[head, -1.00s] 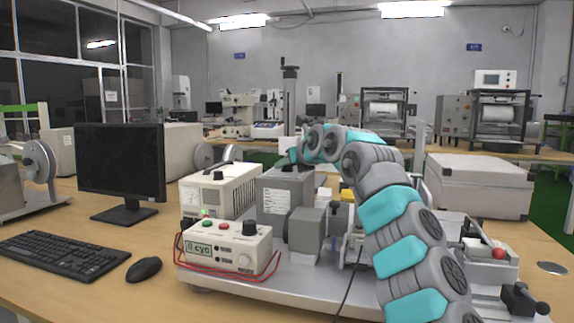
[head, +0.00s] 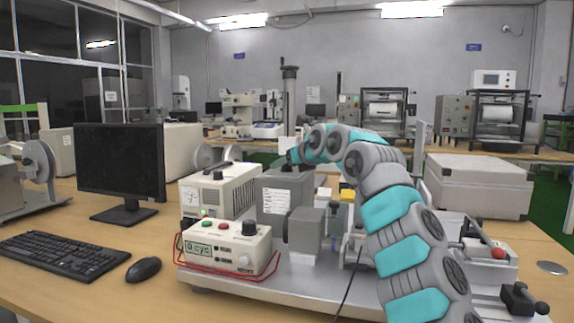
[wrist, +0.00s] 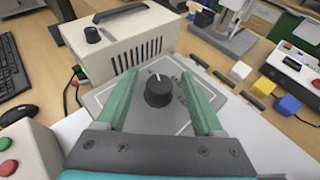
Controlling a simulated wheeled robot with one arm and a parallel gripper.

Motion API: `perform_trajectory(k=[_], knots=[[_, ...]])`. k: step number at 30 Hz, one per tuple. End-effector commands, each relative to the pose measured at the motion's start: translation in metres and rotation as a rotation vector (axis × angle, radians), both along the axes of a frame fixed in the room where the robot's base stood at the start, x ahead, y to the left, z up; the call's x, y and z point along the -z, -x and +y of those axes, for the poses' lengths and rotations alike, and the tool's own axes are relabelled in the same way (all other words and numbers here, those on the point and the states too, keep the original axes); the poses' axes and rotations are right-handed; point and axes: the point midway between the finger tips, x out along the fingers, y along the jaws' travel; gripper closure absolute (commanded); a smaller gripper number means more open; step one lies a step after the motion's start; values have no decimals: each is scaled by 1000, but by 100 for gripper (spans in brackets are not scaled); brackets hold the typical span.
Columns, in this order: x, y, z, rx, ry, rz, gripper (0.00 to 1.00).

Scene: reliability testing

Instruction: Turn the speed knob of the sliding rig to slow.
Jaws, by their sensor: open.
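A black knob (wrist: 159,90) with a white pointer line sits on a grey panel (wrist: 105,98) with markings around it, too small to read. It is the top of the grey box (head: 270,203) on the rig, with a paper label on its front. My gripper (wrist: 157,74) is open above the panel, its two green fingers on either side of the knob with visible gaps. The knob's top is unobstructed in the wrist view. In the head view my gripper (head: 292,157) is at the box top and the knob is hidden there.
A beige power supply (head: 218,190) stands left of the box. A counter unit (head: 226,247) with buttons, another black knob and red wires is in front. Yellow (wrist: 264,87) and blue (wrist: 289,104) blocks lie to the right. A monitor (head: 121,160) stands at left.

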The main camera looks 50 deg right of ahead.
Motion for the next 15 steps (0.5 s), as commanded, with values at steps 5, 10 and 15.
perform_trajectory(k=[5, 10, 15], knots=[[0, 1, 0, 0, 0, 0, 31], [-7, 15, 4, -2, 3, -4, 31], [-17, 41, 11, -1, 0, -3, 31]])
